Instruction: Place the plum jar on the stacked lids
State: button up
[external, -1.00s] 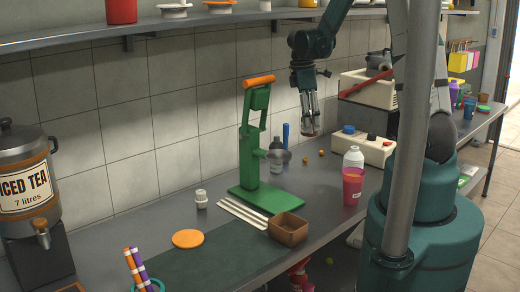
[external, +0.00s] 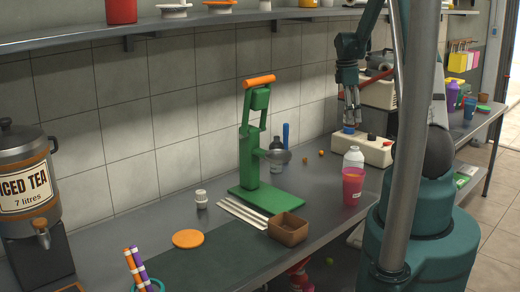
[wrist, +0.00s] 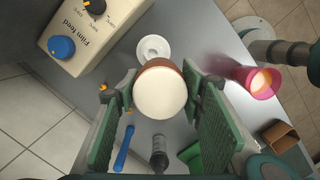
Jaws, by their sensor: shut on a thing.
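My gripper (wrist: 160,98) is shut on a round jar (wrist: 160,92) with a white top and a brownish side, which looks like the plum jar. In the external view my gripper (external: 351,118) holds it in the air near the white machine, and the jar is small and hard to make out.
The white feed box (wrist: 90,32) with a blue knob is close by. The green press (external: 252,150) rises mid-counter, beside a brown box (external: 288,229). An orange disc (external: 187,238) lies at left.

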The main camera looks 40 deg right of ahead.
jog(key=shift+s+d+f, duration=0.1)
jog(key=shift+s+d, duration=0.15)
jog(key=shift+d, duration=0.6)
jog(key=shift+s+d+f, duration=0.1)
jog(key=shift+s+d, duration=0.1)
jog(key=shift+d, duration=0.65)
send_near(357, 148)
jog(key=shift+d+f, duration=0.4)
jog(key=shift+f, duration=0.05)
jog(key=shift+f, duration=1.85)
jog(key=shift+f, duration=0.1)
jog(key=o, duration=0.6)
jog(key=shift+f, duration=0.1)
jog(key=shift+c, duration=0.2)
jog(key=o, duration=0.5)
jog(key=shift+c, duration=0.2)
